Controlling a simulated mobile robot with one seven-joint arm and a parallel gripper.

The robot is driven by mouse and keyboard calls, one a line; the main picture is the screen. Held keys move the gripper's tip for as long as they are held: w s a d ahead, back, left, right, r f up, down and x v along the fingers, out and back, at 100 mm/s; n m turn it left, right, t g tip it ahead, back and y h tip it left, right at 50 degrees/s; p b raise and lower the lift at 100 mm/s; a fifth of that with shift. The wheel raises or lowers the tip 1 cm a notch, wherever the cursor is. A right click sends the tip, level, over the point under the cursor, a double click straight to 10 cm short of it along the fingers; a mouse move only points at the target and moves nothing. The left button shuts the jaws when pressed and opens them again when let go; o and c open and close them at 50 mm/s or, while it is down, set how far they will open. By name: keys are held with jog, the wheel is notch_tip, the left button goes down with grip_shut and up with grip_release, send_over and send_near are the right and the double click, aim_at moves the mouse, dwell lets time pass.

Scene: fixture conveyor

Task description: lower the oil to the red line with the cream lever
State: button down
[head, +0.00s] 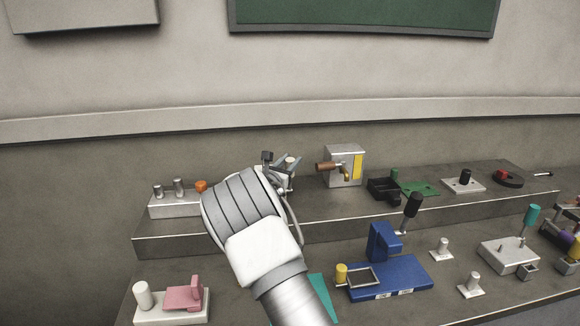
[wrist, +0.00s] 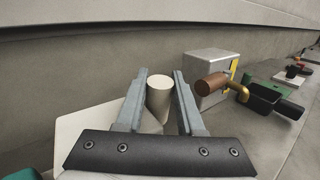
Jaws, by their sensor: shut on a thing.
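A cream cylinder (wrist: 159,98), which looks like the cream lever's handle, stands between the fingers of my gripper (wrist: 160,100) in the wrist view. My gripper is shut on it. In the head view my gripper (head: 279,163) is over the upper step, and my arm hides most of what it holds. A grey box (head: 336,165) to its right carries a yellow strip (head: 357,167), which may be the oil gauge. The box also shows in the wrist view (wrist: 207,64). I cannot make out a red line or the oil level.
A brown handle (head: 326,167) juts from the grey box close to the right of my gripper. A white block with metal pegs (head: 170,206) stands to the left. A blue fixture (head: 405,276) and a pink-clamped block (head: 170,316) sit on the lower step.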

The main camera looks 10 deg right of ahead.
jog(key=shift+s+f+m+t+h+b, duration=0.35)
jog(key=shift+s+b, duration=0.35)
jog(key=shift+b, duration=1.3)
jog(key=shift+s+r+m+t+b, duration=0.15)
jog(key=shift+s+m+t+b, duration=0.15)
jog(key=shift+b, duration=0.25)
jog(key=c, duration=0.5)
grip_release()
jog(key=p+v, duration=0.1)
jog(key=v, duration=1.6)
jog(key=shift+s+a, duration=0.1)
jog(key=shift+a, duration=0.05)
